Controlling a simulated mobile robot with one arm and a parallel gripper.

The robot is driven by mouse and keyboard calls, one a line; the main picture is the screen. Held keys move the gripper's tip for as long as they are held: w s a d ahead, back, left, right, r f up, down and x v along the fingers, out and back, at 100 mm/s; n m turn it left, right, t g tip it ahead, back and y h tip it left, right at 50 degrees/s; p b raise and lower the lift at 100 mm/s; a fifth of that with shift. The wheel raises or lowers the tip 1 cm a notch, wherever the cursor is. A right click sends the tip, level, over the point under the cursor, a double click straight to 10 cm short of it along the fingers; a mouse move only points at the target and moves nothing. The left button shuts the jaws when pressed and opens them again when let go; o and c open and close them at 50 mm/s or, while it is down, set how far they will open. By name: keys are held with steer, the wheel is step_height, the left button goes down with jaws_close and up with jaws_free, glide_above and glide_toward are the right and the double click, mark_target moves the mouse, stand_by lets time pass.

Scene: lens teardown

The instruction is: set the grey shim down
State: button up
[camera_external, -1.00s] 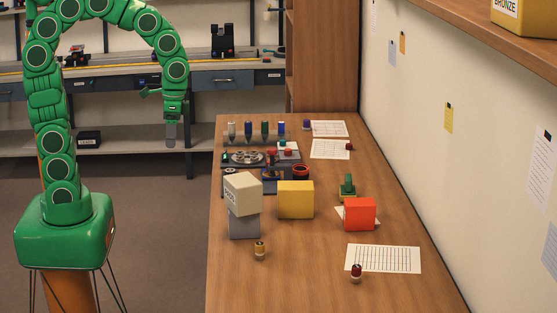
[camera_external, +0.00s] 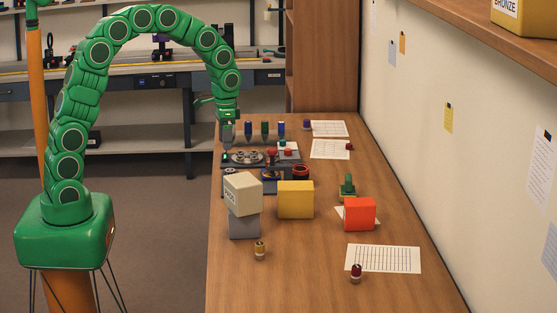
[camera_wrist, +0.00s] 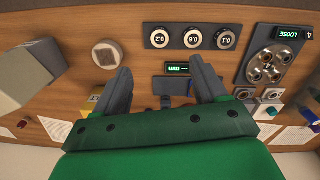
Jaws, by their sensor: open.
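I cannot pick out the grey shim with certainty. A dark rack (camera_wrist: 191,50) with several round, number-marked pieces lies just beyond the fingertips. A pale square piece with a brown round centre (camera_wrist: 106,53) lies on the wood to its left.
A small lit display (camera_wrist: 178,69) sits between the fingers in view. A panel marked LOOSE (camera_wrist: 276,56) is at right. A beige box (camera_external: 243,193) on a grey one (camera_external: 244,226), a yellow box (camera_external: 295,200) and a red box (camera_external: 360,214) stand nearer the camera. The bench front is mostly clear.

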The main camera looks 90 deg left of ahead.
steer(key=n, duration=0.1)
glide_above(231, 170)
step_height(231, 170, down, 8)
steer(key=shift+s, duration=0.15)
steer(key=shift+f, duration=3.9)
steer(key=shift+c, duration=0.5)
steer(key=c, duration=1.1)
steer(key=shift+c, duration=0.2)
steer(key=shift+r, duration=0.15)
